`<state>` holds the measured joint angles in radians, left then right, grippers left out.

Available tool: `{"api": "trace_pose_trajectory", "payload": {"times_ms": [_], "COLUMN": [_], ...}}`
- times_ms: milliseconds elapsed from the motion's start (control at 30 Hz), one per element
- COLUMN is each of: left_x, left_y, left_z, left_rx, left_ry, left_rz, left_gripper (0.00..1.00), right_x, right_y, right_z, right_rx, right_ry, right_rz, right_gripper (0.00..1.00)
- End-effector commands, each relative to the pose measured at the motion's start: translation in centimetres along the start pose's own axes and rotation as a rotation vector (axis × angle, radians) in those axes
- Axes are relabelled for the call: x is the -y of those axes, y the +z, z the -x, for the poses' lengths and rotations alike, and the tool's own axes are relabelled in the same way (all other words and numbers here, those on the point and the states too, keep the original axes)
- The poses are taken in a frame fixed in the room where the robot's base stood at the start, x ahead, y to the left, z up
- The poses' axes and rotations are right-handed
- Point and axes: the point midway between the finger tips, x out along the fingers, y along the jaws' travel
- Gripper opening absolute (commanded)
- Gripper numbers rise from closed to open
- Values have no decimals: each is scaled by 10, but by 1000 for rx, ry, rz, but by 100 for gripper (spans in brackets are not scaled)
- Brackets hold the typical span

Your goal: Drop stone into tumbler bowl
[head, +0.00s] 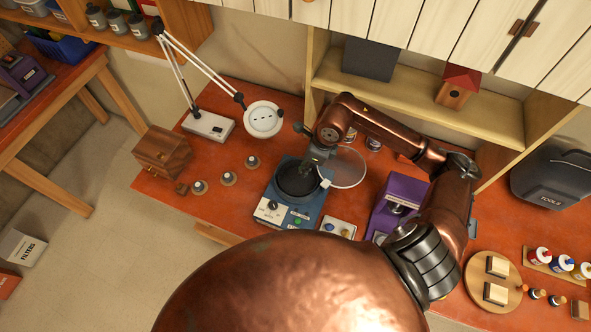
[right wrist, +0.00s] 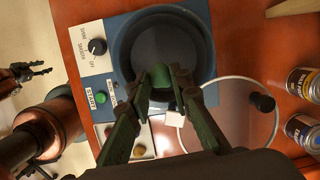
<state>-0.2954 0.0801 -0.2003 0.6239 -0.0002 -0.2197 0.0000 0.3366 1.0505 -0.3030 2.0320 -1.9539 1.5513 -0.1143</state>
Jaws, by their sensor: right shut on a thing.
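The blue tumbler (head: 290,205) stands on the orange bench, with its dark round bowl (head: 298,180) open on top. My right gripper (head: 312,163) reaches over the bowl, partly covering it. In the right wrist view its fingers (right wrist: 165,88) are shut on a small green stone (right wrist: 161,75), held over the dark bowl (right wrist: 170,48). The clear round lid (head: 345,168) stands beside the bowl on the right. My left gripper (right wrist: 30,73) shows small and dark at the left edge of the right wrist view, its fingers apart. It is out of the head view.
A small pale tray (head: 337,229) with coloured stones lies just right of the tumbler. A purple device (head: 392,207) stands further right. A white lamp (head: 262,120), a wooden box (head: 162,151) and several grey knobbed pieces (head: 228,178) are to the left. Cans (right wrist: 304,83) stand behind.

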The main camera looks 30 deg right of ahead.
Motion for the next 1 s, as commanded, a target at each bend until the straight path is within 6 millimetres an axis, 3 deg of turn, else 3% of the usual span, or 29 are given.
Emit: {"api": "trace_pose_trajectory", "payload": {"times_ms": [233, 700, 1000], "left_x": [0, -1, -1], "left_y": [8, 14, 9], "left_z": [1, -19, -21], "left_rx": [10, 16, 8], "left_ry": [0, 0, 0], "left_rz": [2, 3, 2], "left_gripper": [40, 40, 40], "right_x": [4, 3, 3], "right_y": [-6, -18, -19], "right_z": [-2, -49, -55], "right_rx": [-1, -2, -1], "right_ry": [-21, -18, -19], "right_rz": [-83, -80, -77], "right_gripper": [1, 1, 1]}}
